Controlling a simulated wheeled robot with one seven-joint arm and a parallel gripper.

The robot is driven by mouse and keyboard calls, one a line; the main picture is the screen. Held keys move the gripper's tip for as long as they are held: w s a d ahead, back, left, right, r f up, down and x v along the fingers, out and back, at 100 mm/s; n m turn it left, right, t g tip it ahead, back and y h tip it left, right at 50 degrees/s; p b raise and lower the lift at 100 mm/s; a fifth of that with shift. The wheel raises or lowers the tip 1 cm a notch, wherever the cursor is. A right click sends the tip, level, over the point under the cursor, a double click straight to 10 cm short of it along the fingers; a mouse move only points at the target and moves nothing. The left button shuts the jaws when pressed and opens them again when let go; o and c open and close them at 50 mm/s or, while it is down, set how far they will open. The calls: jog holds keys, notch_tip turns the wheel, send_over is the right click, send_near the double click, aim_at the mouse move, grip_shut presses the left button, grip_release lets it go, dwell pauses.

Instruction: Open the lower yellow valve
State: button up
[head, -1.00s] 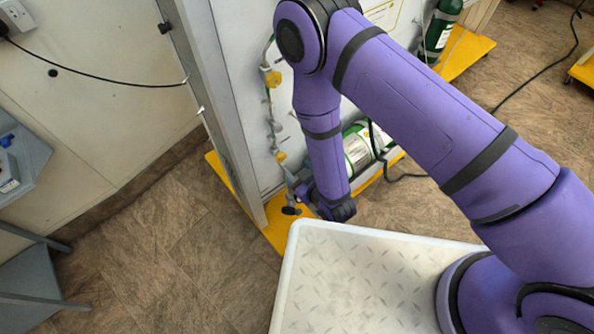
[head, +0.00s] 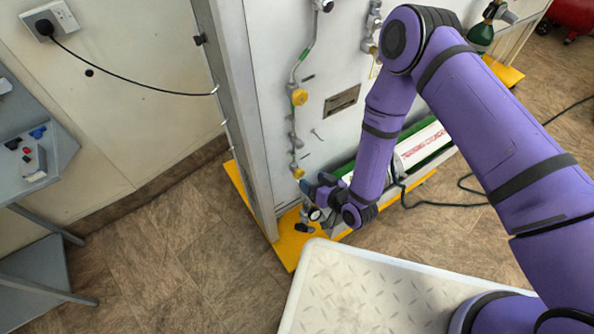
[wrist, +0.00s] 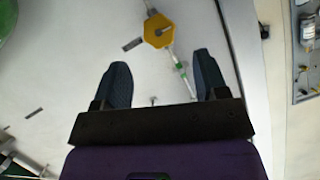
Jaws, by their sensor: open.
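In the head view, two yellow valves sit on one thin vertical pipe on the white panel. The lower yellow valve (head: 297,171) is near the panel's foot, and the upper yellow valve (head: 299,97) is above it. My gripper (head: 314,188) is low in front of the panel, just right of and below the lower valve; contact cannot be made out. In the wrist view, my gripper (wrist: 163,82) is open with nothing between its fingers. One yellow valve (wrist: 158,30) shows beyond the fingertips there; I cannot tell which one.
A grey upright post (head: 240,110) stands left of the pipe. A green and white cylinder (head: 425,140) lies behind my forearm. The yellow base (head: 290,245) runs along the floor. A grey shelf unit (head: 45,150) stands at the left, with open floor between.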

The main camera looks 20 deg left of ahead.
aim_at(301, 174)
jog(key=x, duration=0.8)
jog(key=shift+w+a+f, duration=0.15)
jog(key=shift+a, duration=0.05)
jog(key=c, duration=0.9)
jog(key=shift+c, duration=0.2)
